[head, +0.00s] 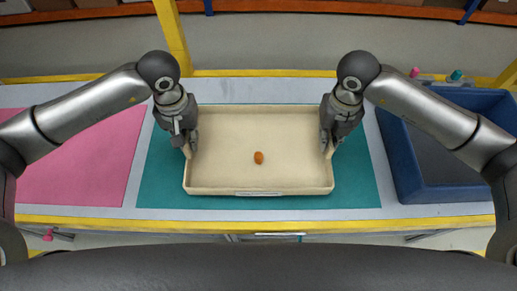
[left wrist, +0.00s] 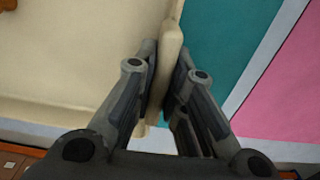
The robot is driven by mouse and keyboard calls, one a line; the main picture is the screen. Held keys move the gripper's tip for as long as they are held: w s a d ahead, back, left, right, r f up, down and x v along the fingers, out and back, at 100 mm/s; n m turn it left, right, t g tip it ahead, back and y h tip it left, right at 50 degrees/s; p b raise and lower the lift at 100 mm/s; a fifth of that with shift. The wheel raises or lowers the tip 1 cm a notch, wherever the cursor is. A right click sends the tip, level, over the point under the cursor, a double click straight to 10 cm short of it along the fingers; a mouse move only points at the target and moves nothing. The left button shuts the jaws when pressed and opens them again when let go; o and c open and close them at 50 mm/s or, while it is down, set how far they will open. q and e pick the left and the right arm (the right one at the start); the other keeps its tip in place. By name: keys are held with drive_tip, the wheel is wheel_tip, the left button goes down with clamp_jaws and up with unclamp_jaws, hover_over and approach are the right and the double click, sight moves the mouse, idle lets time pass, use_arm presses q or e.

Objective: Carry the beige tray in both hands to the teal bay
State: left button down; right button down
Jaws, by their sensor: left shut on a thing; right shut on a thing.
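The beige tray (head: 225,172) is over the teal bay (head: 355,187) in the middle of the bench, with teal showing on its left and right sides. A small orange-brown item (head: 259,157) lies inside the tray near its middle. My left gripper (head: 189,150) is shut on the tray's left wall; the left wrist view shows that wall (left wrist: 170,50) between the two fingers (left wrist: 158,105). My right gripper (head: 327,148) is shut on the tray's right wall. I cannot tell whether the tray's underside touches the bay.
A pink mat (head: 85,155) lies on the bench to the left. A dark blue bin (head: 405,170) stands to the right, with small pink and teal things behind it. A yellow edge (head: 150,221) runs along the bench front, and a yellow post (head: 172,35) rises at the back.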

use_arm(q)
drive_tip(key=shift+f, duration=0.15)
use_arm(e)
drive_tip(key=shift+f, duration=0.15)
